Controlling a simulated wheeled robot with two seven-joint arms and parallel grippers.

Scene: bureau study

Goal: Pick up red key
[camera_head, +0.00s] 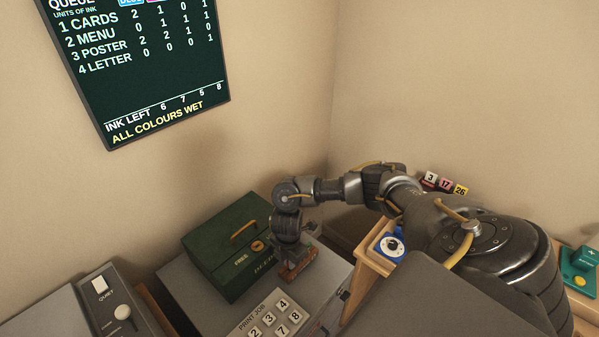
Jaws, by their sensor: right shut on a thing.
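My right arm comes in from the right, and my right gripper (297,272) points down beside the right end of a green metal box (228,247). The gripper is shut on a small reddish-brown thing (298,270) low at its fingertips. The fingers hide most of it, so I cannot tell its shape or whether it is the red key. No other red key shows in view. My left gripper is not in view.
The green box has a handle and a round yellow lock. In front is a grey panel (243,326) with number buttons marked PRINT JOB. A wooden stand with a blue dial (388,247), numbered blocks (445,184) and a green device (578,262) are at right. A control box (118,300) is at left.

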